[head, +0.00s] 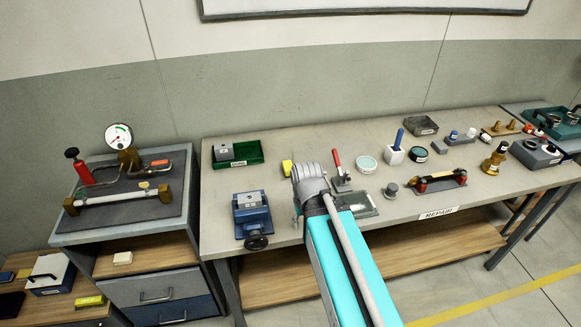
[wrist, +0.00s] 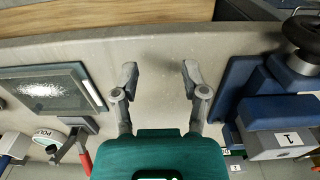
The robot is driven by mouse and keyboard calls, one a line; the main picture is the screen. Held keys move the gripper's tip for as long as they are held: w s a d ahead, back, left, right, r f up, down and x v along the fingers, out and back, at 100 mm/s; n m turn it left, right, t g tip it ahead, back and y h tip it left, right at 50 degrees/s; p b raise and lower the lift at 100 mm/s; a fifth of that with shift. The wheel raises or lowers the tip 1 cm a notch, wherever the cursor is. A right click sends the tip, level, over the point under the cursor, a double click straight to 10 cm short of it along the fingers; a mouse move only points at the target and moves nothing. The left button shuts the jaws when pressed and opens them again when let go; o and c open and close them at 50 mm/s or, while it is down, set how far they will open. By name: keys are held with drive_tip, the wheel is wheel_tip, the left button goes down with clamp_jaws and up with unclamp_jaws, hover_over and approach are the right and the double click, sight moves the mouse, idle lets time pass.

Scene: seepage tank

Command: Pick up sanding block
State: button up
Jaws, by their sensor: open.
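A small yellow block (head: 287,167) lies on the repair bench (head: 240,277), behind and left of my arm in the head view; I cannot tell for certain that it is the sanding block. In the head view my arm hides most of the gripper and part of the bench.
A blue vise (head: 251,212) stands on one side of my gripper, and a framed glass plate (wrist: 50,88) lies on the other. A red-handled tool (head: 338,163) stands close behind the plate. A green tray (head: 240,155) sits at the back left.

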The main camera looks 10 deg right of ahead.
sight(288, 165)
drive_tip(key=o, duration=0.4)
drive_tip(key=shift+r, duration=0.1)
drive_tip(key=shift+o, duration=1)
drive_tip(key=shift+w+r, duration=0.1)
drive_tip(key=shift+w, duration=0.25)
drive_tip(key=w+m, duration=0.1)
drive_tip(key=w+d+r+p, duration=0.1)
drive_tip(key=w+m+p, duration=0.1)
drive_tip(key=w, duration=0.1)
drive_tip(key=shift+d+r+m, duration=0.2)
drive_tip(key=shift+r+m, duration=0.1)
drive_tip(key=w+r+m+p, duration=0.4)
drive_tip(key=w+m, duration=0.3)
drive_tip(key=w, duration=0.5)
drive_tip(key=w+r+m+p, duration=0.4)
drive_tip(key=w+m, duration=0.4)
drive_tip(key=w, duration=0.4)
drive_tip(key=shift+a, duration=0.15)
drive_tip(key=shift+f, duration=0.1)
wheel_tip(288, 165, down, 8)
drive_tip(key=b, duration=0.8)
drive_tip(key=shift+f+b, duration=0.2)
drive_tip(key=shift+b, duration=0.15)
